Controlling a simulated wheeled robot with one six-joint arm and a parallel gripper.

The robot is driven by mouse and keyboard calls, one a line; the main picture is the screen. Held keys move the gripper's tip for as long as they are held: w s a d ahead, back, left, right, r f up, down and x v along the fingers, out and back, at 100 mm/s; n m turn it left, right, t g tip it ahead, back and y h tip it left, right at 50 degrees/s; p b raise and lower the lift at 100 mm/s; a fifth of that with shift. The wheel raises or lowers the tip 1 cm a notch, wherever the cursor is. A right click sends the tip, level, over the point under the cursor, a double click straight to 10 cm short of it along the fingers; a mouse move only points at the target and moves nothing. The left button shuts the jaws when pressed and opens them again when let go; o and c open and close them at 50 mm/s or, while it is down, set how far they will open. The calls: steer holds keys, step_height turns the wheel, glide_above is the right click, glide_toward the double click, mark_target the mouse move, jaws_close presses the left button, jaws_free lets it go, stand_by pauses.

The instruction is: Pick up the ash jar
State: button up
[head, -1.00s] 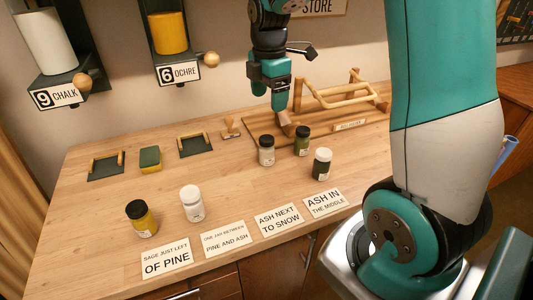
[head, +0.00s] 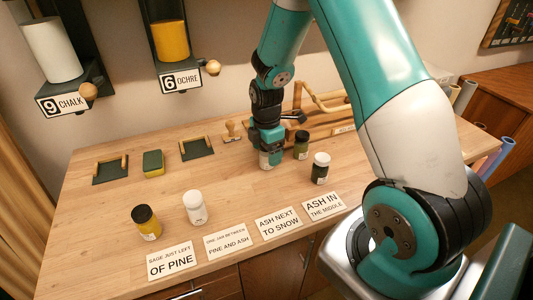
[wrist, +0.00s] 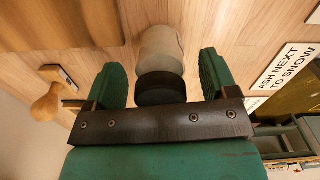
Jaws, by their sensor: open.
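The grey jar with a black lid, which I take for the ash jar (wrist: 160,50), stands on the wooden table between the fingers of my gripper (wrist: 162,72). In the wrist view its black lid lies nearest the palm, with a gap between the jar and each green finger. In the head view my gripper (head: 269,157) points down over this jar, and only the jar's lower part (head: 266,165) shows. The fingers are open, one on each side of the jar.
An olive jar with a black lid (head: 301,146) and a dark green jar with a white lid (head: 320,168) stand close to the right. A white jar (head: 195,208) and a yellow jar (head: 146,222) stand front left. A wooden stamp (head: 231,131) lies behind left.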

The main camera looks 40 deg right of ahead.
steer(key=shift+f, duration=0.75)
steer(key=c, duration=1)
steer(key=shift+r, duration=0.1)
steer(key=shift+c, duration=0.2)
